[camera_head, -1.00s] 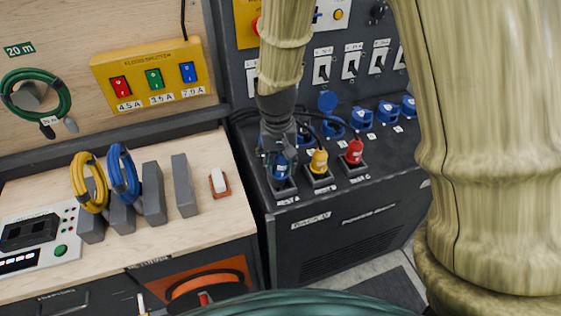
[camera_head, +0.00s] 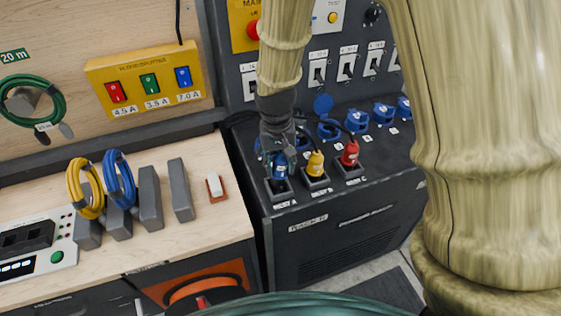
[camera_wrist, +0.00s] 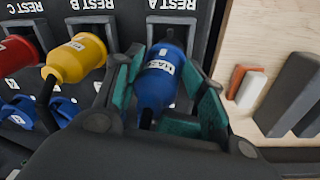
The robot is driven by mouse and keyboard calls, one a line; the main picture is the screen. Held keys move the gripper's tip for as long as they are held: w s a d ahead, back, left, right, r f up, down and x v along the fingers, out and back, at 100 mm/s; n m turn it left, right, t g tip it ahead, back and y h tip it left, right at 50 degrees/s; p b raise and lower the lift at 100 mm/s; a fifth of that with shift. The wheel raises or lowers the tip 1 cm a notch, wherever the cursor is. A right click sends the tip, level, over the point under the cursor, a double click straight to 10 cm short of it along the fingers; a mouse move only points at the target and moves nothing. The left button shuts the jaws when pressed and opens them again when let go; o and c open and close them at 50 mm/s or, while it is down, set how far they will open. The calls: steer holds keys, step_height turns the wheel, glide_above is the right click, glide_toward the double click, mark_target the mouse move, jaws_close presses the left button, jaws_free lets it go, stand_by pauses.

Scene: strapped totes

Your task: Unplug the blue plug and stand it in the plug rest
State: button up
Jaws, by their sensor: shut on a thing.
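The blue plug (camera_wrist: 160,77) is between the teal-padded fingers of my gripper (camera_wrist: 163,85), which is shut on it. In the head view the blue plug (camera_head: 279,170) stands at the rest marked REST A (camera_head: 282,192), its lower end at or in the holder. I cannot tell whether it is fully seated. My gripper (camera_head: 279,158) comes down on it from above and hides its upper part. The wrist view shows the REST A holder (camera_wrist: 172,22) just beyond the plug's far end.
A yellow plug (camera_head: 316,164) stands in REST B and a red plug (camera_head: 350,153) in REST C, close to the right. Blue sockets (camera_head: 358,120) and cables lie behind.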

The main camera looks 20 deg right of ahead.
steer(key=shift+f+b, duration=0.35)
steer(key=shift+f, duration=0.6)
steer(key=shift+c, duration=0.2)
stand_by(0.8)
steer(key=o, duration=1.6)
steer(key=shift+c, duration=0.2)
